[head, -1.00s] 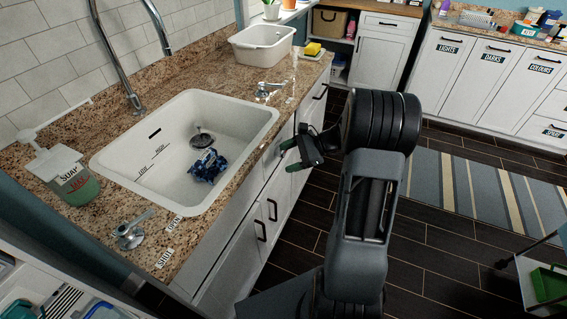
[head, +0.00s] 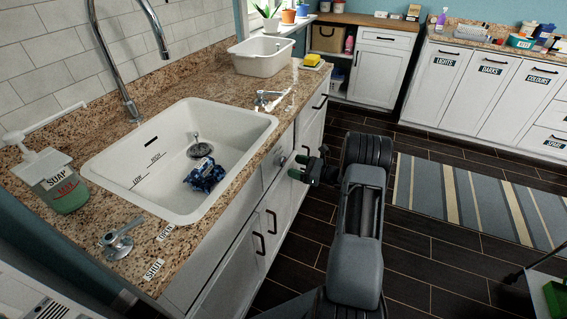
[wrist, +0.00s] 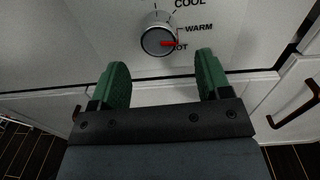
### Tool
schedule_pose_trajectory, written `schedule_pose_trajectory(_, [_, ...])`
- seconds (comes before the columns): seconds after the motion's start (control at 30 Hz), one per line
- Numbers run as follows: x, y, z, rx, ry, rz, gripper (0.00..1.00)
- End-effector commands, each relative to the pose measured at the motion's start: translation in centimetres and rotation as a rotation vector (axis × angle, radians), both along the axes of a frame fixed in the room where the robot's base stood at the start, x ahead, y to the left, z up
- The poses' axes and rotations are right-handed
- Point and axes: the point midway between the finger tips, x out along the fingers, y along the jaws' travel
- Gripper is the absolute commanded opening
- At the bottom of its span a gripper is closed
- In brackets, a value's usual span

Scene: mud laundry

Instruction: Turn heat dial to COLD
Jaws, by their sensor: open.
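The heat dial (wrist: 158,41) is a round grey knob on the white cabinet front. Its red pointer aims right, at a label partly hidden by the knob that reads "OT". The labels WARM (wrist: 199,27) and COOL (wrist: 190,3) stand above it; no COLD label shows. The dial also shows small in the head view (head: 281,161), below the sink edge. My gripper (wrist: 163,66) is open and empty, its two green fingers below the dial, one to each side and apart from it. In the head view my gripper (head: 306,168) is just right of the dial.
The sink (head: 185,160) holds a dark blue cloth (head: 204,175). A tap lever (head: 262,98) sits on the counter above the cabinet. Black handles (head: 271,222) stick out from the doors.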

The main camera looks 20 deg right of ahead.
Motion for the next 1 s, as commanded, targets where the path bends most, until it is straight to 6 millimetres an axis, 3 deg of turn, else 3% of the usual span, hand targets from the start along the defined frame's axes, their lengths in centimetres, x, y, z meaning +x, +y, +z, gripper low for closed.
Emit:
schedule_pose_trajectory(0.3, [3.2,3.2,0.0,-0.001,0.001,0.002,0.71])
schedule_pose_trajectory(0.8, [4.0,4.0,0.0,0.0,0.001,0.001,0.71])
schedule_pose_trajectory(1.0, [4.0,4.0,0.0,-0.001,0.001,0.001,0.54])
